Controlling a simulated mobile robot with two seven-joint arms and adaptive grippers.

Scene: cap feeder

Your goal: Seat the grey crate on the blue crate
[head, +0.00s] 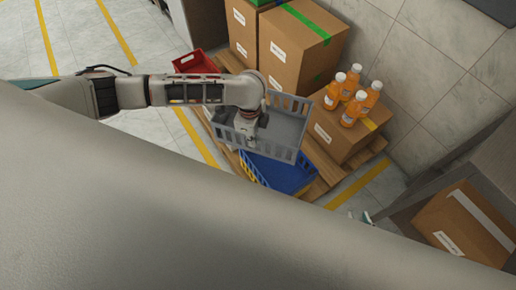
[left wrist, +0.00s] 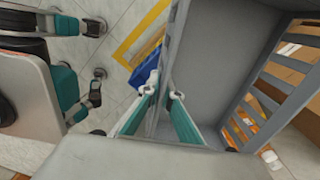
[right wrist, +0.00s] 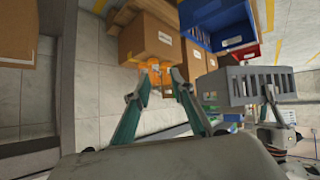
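The grey crate (head: 285,128) hangs in the air, turned relative to the blue crate (head: 285,178) below it. My left gripper (head: 250,142) is shut on a side wall of the grey crate; in the left wrist view its fingers (left wrist: 164,95) lie on either side of that wall. The right wrist view shows the grey crate (right wrist: 240,86) apart from the blue crate (right wrist: 222,28). The grey crate hides part of the blue one in the head view. My right gripper (right wrist: 162,76) is open and empty, away from both crates; its tips barely show in the head view.
A red crate (head: 195,63) stands behind on the left. Cardboard boxes (head: 290,42) stand at the back of the wooden pallet (head: 325,178). Several orange bottles (head: 352,95) stand on a box at the right. Another box (head: 465,225) sits on a shelf far right.

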